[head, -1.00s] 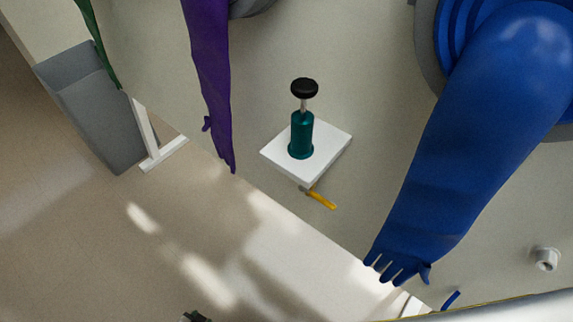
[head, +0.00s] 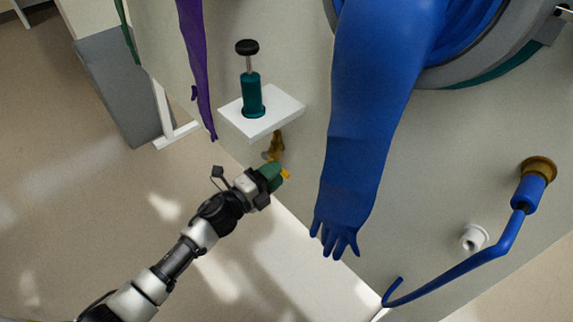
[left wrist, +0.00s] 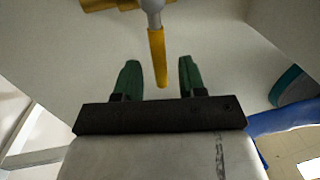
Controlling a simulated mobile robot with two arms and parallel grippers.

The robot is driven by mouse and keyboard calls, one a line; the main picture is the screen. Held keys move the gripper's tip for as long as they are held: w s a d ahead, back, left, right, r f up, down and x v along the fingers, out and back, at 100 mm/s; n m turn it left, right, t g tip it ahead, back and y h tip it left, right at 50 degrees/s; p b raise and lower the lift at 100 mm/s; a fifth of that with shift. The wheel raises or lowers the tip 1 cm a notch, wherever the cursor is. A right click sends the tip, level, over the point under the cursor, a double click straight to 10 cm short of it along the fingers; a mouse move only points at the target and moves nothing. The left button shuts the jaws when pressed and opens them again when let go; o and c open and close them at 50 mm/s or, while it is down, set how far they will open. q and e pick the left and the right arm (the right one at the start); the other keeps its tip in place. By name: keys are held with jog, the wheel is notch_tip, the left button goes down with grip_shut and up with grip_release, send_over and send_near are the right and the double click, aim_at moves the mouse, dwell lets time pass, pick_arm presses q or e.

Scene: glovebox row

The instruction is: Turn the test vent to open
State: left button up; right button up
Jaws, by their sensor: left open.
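The test vent is a brass valve (head: 274,146) under a white shelf on the pale panel, with a yellow lever handle (head: 286,174). In the left wrist view the yellow handle (left wrist: 157,55) hangs from a grey stem, its free end pointing toward my gripper. My left gripper (head: 270,178) has green fingers and is open just below the valve. In the left wrist view the handle's end appears in the gap between the fingers, with space on both sides; contact is not visible. My right gripper is not in view.
A teal cylinder with a black knob (head: 252,95) stands on the white shelf (head: 285,112) above the valve. A blue glove (head: 350,170) hangs close on the right, a purple glove (head: 197,60) on the left. A blue hose (head: 470,260) runs at lower right.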

pick_arm(q)
jog(key=shift+x, duration=2.2)
jog(key=shift+c, duration=0.3)
grip_shut()
